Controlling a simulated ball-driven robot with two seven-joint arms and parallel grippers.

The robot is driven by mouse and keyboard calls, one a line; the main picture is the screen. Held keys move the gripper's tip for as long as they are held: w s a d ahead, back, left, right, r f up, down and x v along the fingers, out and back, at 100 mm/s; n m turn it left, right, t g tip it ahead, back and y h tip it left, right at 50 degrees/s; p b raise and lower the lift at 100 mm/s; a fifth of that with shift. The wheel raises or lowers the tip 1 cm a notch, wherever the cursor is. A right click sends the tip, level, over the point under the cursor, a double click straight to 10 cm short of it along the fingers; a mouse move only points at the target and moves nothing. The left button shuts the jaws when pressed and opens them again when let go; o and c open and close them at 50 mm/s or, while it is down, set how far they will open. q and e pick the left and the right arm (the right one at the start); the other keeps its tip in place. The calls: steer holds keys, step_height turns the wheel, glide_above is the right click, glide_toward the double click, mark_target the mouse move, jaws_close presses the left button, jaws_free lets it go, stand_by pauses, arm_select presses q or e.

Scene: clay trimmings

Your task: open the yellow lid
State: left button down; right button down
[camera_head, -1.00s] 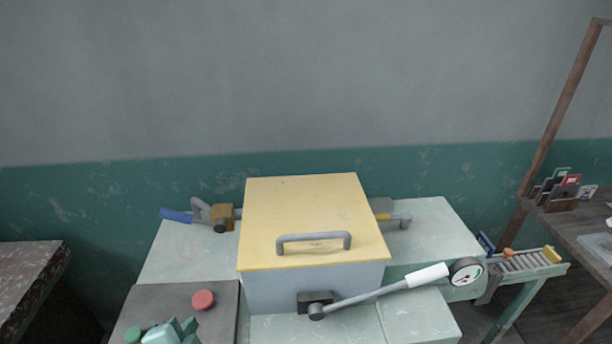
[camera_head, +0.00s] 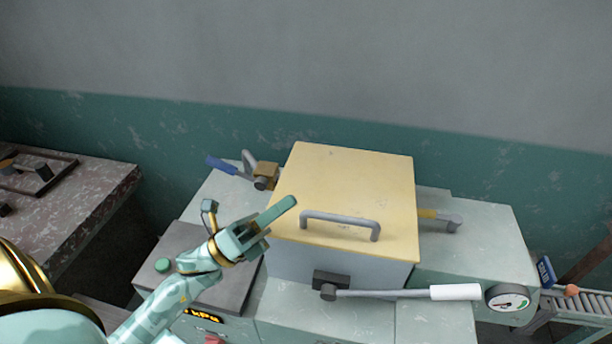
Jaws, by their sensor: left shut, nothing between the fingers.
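The yellow lid (camera_head: 350,185) lies closed on a grey box (camera_head: 300,264) on the pale green machine. A grey bar handle (camera_head: 340,219) stands on the lid near its front edge. My left gripper (camera_head: 280,218) is shut and empty, at the left front of the lid and to the left of the handle. Its fingers point toward the lid's left edge in the picture; I cannot tell whether they touch it. My right gripper is not in view.
A lever with a white grip (camera_head: 455,292) runs along the box front toward a round gauge (camera_head: 508,298). A blue-handled valve (camera_head: 222,165) is behind left, a green button (camera_head: 163,265) on the left panel. A speckled table (camera_head: 85,195) stands at far left.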

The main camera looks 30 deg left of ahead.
arm_select(q)
steer(key=p+x, duration=0.3)
steer(key=x, duration=0.6)
steer(key=shift+r, duration=0.2)
steer(key=w+r+p, duration=0.2)
steer(key=shift+w+a+r, duration=0.3)
stand_by(0.9)
